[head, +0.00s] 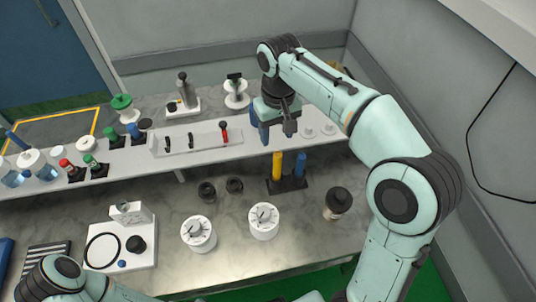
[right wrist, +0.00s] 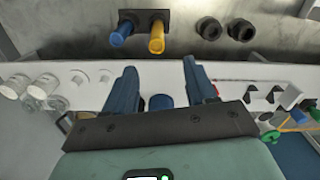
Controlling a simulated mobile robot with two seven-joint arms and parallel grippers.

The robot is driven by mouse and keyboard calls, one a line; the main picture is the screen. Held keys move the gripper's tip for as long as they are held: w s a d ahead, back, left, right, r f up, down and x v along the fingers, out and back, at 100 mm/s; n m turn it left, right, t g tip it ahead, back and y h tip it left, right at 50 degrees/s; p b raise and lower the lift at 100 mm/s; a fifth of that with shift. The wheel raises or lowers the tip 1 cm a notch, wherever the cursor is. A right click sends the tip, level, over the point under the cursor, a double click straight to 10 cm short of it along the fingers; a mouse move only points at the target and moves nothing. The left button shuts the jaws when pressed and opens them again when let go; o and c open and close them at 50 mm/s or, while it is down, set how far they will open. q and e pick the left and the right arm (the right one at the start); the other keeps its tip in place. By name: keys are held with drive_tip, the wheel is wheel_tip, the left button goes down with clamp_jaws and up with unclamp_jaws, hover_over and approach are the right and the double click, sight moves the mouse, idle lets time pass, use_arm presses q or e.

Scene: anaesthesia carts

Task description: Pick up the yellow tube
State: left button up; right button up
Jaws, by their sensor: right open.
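The yellow tube (head: 277,165) stands upright in a black holder (head: 286,187) on the grey counter, just left of a blue tube (head: 300,164). In the right wrist view the yellow tube (right wrist: 157,38) is beyond the fingertips, with the blue tube (right wrist: 122,33) to its left. My right gripper (head: 277,128) is above the white shelf, behind the tubes and apart from them. Its two blue fingers are spread with nothing held between them, as the right wrist view (right wrist: 159,66) shows. Part of my left arm is at the lower left; its gripper is not visible.
The raised white shelf (head: 130,156) holds several bottles, a rack and stands. Two black rings (head: 220,188), two white dials (head: 263,221) and a black-capped jar (head: 337,203) stand on the counter around the holder. Bare counter lies in front of the holder.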

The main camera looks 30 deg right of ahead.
sight(277, 163)
drive_tip(key=f, duration=0.2)
drive_tip(key=f+b, duration=0.1)
drive_tip(key=f, duration=0.4)
drive_tip(key=shift+s+f, duration=0.1)
drive_tip(key=shift+s, duration=0.3)
drive_tip(key=shift+w+d+f+b, duration=0.1)
drive_tip(key=shift+f+b, duration=0.15)
drive_tip(key=shift+f, duration=1.25)
drive_tip(key=shift+w+d+f+b, duration=0.1)
drive_tip(key=shift+f+b, duration=0.15)
drive_tip(key=shift+f, duration=1.25)
use_arm(q)
drive_tip(key=s+f, duration=0.2)
drive_tip(key=shift+s+f, duration=0.15)
drive_tip(key=shift+f, duration=0.2)
use_arm(e)
clamp_jaws()
